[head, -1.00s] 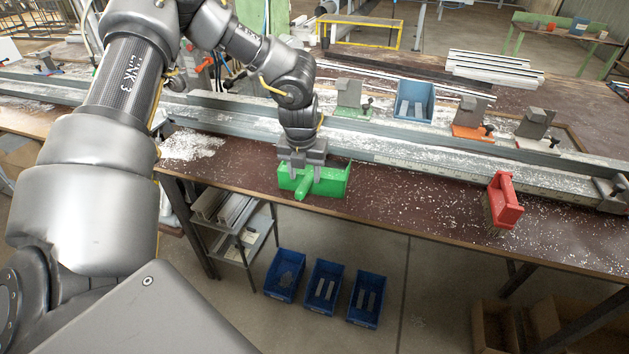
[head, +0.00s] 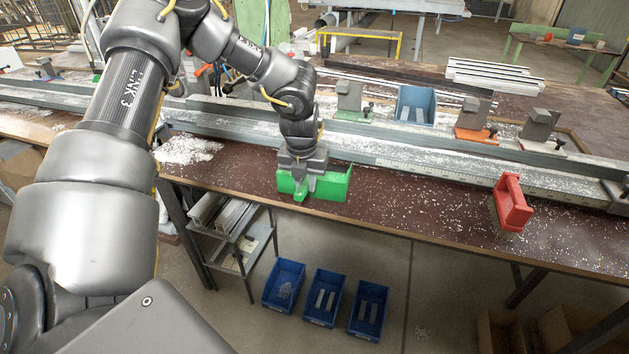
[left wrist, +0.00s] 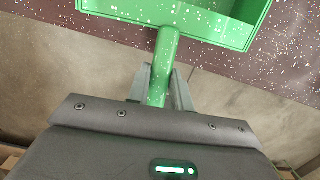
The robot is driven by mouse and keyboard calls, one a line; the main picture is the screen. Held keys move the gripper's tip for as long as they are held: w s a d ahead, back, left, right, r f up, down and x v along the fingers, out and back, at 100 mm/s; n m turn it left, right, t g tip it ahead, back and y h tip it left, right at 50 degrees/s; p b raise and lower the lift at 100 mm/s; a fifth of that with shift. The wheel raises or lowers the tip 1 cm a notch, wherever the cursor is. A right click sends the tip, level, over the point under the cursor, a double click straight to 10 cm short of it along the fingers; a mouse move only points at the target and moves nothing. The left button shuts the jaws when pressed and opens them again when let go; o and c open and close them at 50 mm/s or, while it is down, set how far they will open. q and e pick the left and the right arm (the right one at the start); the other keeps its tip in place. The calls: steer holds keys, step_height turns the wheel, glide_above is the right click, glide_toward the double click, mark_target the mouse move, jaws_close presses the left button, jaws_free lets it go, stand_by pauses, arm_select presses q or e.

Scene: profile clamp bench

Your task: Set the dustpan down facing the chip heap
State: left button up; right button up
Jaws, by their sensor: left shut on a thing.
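The green dustpan (head: 328,186) is at the front of the brown bench top, below my left gripper (head: 301,183). My left gripper is shut on the dustpan's handle. In the left wrist view the handle (left wrist: 163,62) runs between the fingers (left wrist: 160,88), and the pan (left wrist: 228,30) lies beyond it, over the speckled bench top. I cannot tell whether the pan touches the bench. The white chip heap (head: 187,149) lies on the bench to the left of the dustpan. My right gripper is not in view.
A red-handled brush (head: 513,203) stands on the bench to the right, among scattered chips. A long metal rail (head: 400,153) runs behind the dustpan, with clamps and a blue bin (head: 416,103) beyond. Blue bins (head: 325,297) stand below the bench.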

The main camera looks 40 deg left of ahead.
arm_select(q)
jaws_close()
steer(key=shift+w+r, duration=0.1)
steer(key=shift+r, duration=0.2)
step_height(320, 180, up, 12)
steer(key=p, duration=0.4)
steer(key=shift+f+p, duration=0.25)
steer(key=shift+p, duration=0.15)
